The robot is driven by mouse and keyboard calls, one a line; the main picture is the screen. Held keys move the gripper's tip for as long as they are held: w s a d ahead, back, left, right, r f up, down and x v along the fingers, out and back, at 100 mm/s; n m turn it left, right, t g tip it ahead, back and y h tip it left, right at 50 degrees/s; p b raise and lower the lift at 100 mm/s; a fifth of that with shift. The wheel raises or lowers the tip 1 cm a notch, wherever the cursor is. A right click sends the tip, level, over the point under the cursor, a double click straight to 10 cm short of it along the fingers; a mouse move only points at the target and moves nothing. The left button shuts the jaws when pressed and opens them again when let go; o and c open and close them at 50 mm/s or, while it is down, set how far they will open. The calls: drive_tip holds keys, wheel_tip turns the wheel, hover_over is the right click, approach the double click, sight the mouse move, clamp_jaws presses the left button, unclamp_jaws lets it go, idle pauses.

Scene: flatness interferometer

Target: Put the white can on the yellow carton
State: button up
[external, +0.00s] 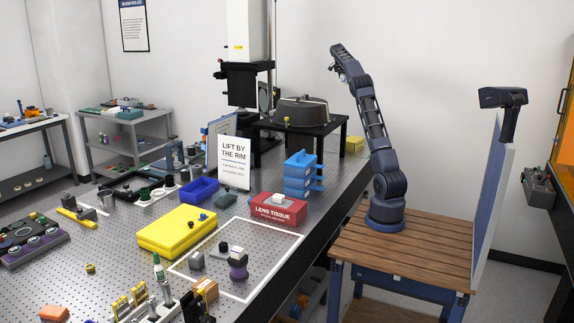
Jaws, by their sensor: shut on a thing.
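My gripper (334,67) is at the raised end of my arm, high in front of the white wall and well above the table. It is small and dark here. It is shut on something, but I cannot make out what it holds. I cannot pick out the white can with certainty. A large flat yellow box (177,231) lies on the perforated table, left of the white outlined square. A smaller yellow box (354,145) is at the back, right of the black stand. I cannot tell which is the yellow carton. My gripper is apart from both.
The perforated table (122,238) holds a red lens tissue box (278,209), blue drawers (300,175), a blue bin (199,190) and a sign (234,163). A purple jar (238,270) and several small items stand inside the outlined square. A dark domed object (303,110) sits on the black stand.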

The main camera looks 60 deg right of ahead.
drive_tip(key=m, duration=0.1)
hover_over(355, 138)
drive_tip(key=a, duration=0.2)
drive_tip(key=shift+g, duration=0.3)
drive_tip(key=f, duration=3.8)
drive_tip(key=shift+w+d+f, duration=0.1)
drive_tip(key=shift+w+f, duration=0.15)
drive_tip(key=shift+f, duration=0.1)
drive_tip(key=shift+f, duration=0.1)
drive_tip(key=o, duration=1)
drive_tip(key=v, duration=1.2)
drive_tip(key=shift+d, duration=0.1)
